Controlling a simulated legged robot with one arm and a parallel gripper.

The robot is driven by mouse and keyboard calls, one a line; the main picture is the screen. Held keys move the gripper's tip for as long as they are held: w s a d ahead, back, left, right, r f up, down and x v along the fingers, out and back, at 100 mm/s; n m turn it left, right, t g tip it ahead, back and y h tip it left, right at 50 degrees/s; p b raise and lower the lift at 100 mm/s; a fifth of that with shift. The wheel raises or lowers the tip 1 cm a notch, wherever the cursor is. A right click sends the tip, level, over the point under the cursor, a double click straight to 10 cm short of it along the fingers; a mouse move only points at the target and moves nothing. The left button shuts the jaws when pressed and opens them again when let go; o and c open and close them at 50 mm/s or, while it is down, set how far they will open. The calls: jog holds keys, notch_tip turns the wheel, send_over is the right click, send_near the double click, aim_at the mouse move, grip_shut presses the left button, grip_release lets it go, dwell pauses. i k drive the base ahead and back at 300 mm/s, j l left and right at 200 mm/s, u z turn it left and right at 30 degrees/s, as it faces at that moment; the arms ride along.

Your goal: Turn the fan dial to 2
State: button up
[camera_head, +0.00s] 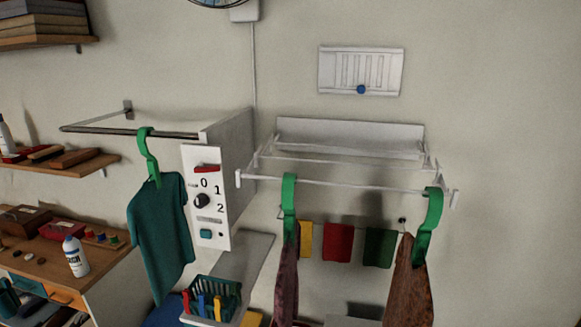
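The fan dial (201,200) is a small dark round knob on the white front panel (221,238) of a box-shaped unit on the wall. The numbers 0, 1 and 2 are printed above and to the right of the dial. Which number the dial points at is too small to tell. A red bar (207,168) sits above the numbers, and a teal square button (206,234) sits low on the panel. My gripper is not in view.
A teal shirt (160,235) hangs on a green hanger (147,152) just left of the panel. A white drying rack (340,187) with hanging cloths juts out at right. A basket of pegs (213,297) stands below the panel.

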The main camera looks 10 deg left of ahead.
aim_at(202, 201)
jog(key=u, duration=1.35)
